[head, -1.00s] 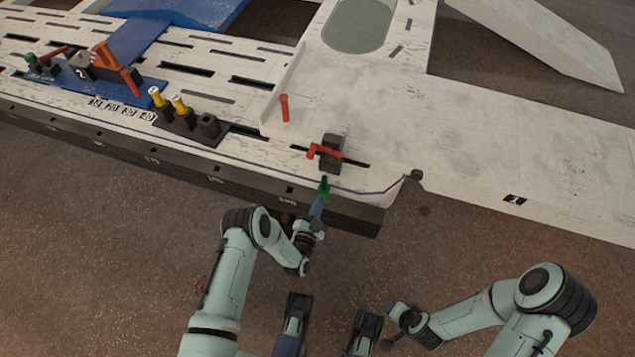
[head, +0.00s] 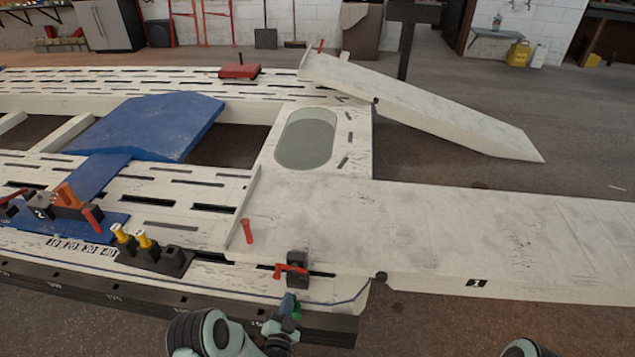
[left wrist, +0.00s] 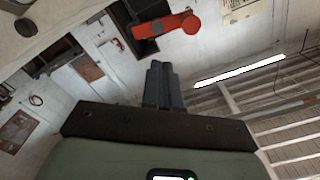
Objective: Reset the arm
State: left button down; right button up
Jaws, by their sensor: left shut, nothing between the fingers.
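My left gripper (head: 291,309) is at the front edge of the white bench (head: 330,226), low in the head view. Its fingers also show in the left wrist view (left wrist: 160,86), closed together and empty. A red lever on a dark block (head: 297,270) stands on the bench just beyond the gripper. A red lever (left wrist: 165,27) also shows past the fingers in the left wrist view. Only a bit of my right arm shows at the bottom edge; its gripper is out of view.
A red pin (head: 247,231) stands upright on the bench. A black holder with yellow-topped pins (head: 145,246) and a blue plate with orange tools (head: 112,221) lie left. A white ramp (head: 430,105) slopes at the back right. Floor in front is bare.

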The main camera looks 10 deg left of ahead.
pick_arm(q)
jog(key=shift+s, duration=0.1)
pick_arm(e)
jog(key=shift+r, duration=0.1)
